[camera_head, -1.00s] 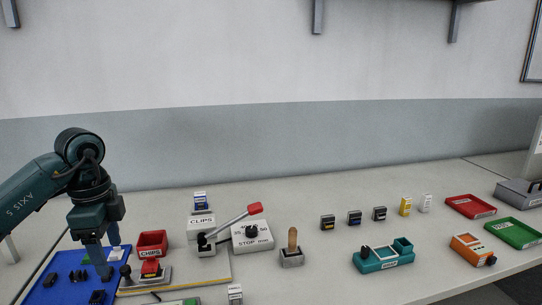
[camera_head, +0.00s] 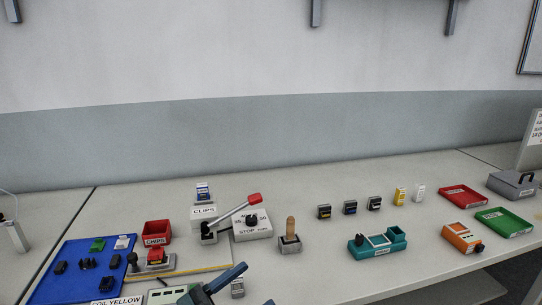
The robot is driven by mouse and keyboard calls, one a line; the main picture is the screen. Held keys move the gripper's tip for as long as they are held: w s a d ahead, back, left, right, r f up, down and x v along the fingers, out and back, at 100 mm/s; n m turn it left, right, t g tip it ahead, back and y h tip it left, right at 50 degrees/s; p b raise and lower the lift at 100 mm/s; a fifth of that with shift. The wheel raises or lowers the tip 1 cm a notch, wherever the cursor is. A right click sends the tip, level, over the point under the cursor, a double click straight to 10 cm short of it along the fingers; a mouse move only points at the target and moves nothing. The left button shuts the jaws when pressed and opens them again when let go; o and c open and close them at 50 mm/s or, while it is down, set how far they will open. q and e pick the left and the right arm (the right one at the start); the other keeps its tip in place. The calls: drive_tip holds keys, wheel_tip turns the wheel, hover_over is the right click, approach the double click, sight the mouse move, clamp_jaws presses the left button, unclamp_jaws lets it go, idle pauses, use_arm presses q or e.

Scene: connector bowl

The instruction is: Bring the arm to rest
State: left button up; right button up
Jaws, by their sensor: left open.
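My left gripper (camera_head: 256,284) shows only in part at the bottom edge of the head view, left of centre. One blue-grey finger points up and to the right, and the tip of a second finger just shows at the bottom edge. The rest of my left arm is below the picture. My right gripper is not in view.
A blue mat (camera_head: 78,262) with several small parts lies at left, beside a red chips bin (camera_head: 157,232). A red-tipped lever (camera_head: 233,214), a dial box (camera_head: 262,229) and a wooden-handled block (camera_head: 290,244) stand mid-table. A teal fixture (camera_head: 377,241) and trays (camera_head: 504,223) are at right.

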use_arm(q)
drive_tip(key=s+a+f+n+t+y, duration=0.2)
drive_tip(key=a+f+n+y, duration=0.25)
drive_tip(key=f+y, duration=0.2)
drive_tip(key=s+a+f+n+t+y, duration=0.2)
drive_tip(key=a+f+n+y, duration=0.1)
drive_tip(key=f+n+y, duration=0.35)
drive_tip(key=s+a+f+g+y+p, duration=0.1)
drive_tip(key=s+a+f+g+y, duration=0.1)
drive_tip(key=s+f+g, duration=0.3)
drive_tip(key=s+f, duration=0.4)
drive_tip(key=f, duration=0.1)
drive_tip(key=shift+a+n, duration=0.25)
drive_tip(key=shift+n, duration=0.15)
drive_tip(key=shift+f, duration=0.1)
